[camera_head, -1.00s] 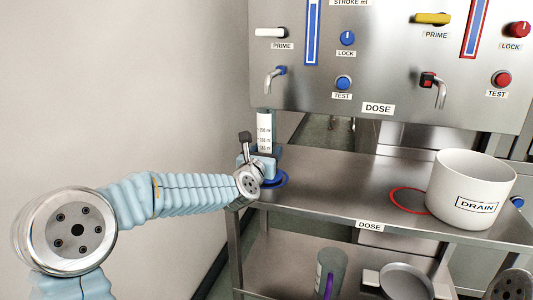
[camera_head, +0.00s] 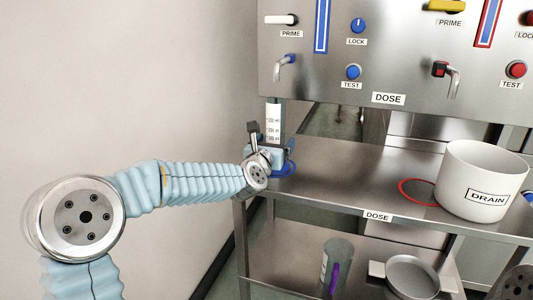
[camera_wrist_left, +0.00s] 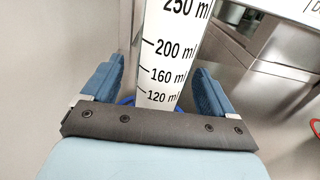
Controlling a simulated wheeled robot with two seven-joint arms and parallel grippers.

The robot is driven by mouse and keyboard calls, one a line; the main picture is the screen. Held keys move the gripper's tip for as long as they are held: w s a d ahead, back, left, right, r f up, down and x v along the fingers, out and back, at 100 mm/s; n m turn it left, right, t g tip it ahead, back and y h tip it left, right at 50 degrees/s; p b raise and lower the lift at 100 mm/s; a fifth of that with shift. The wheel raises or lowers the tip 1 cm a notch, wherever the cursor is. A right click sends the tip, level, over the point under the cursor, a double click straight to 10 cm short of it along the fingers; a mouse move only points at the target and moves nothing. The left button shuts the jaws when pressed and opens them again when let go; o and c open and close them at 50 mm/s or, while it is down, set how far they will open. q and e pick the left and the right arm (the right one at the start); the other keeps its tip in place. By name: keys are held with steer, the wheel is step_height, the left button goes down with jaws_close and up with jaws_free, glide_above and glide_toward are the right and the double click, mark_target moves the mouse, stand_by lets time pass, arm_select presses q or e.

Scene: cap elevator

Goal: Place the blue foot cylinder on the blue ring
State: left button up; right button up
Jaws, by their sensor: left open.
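A tall clear cylinder with a white printed scale (camera_head: 273,120) stands upright at the left end of the steel shelf. It also shows large in the left wrist view (camera_wrist_left: 172,55). Its foot is hidden by my gripper in the head view. The blue ring (camera_head: 288,170) lies flat on the shelf at the cylinder's base, partly covered by my wrist; whether the foot is centred on it cannot be seen. My left gripper (camera_wrist_left: 160,90) is open, with one blue finger on each side of the cylinder and gaps visible. My right gripper is not in view.
A white DRAIN bucket (camera_head: 470,195) stands at the shelf's right, overlapping a red ring (camera_head: 405,189) in view. A blue-handled spout (camera_head: 285,65) hangs above the cylinder. The lower shelf holds another cylinder (camera_head: 338,262) and a pan (camera_head: 412,275). Mid shelf is clear.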

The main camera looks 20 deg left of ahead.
arm_select(q)
steer(key=s+b, duration=0.3)
steer(key=s, duration=1)
steer(key=shift+s+a, duration=0.15)
steer(key=shift+s, duration=0.2)
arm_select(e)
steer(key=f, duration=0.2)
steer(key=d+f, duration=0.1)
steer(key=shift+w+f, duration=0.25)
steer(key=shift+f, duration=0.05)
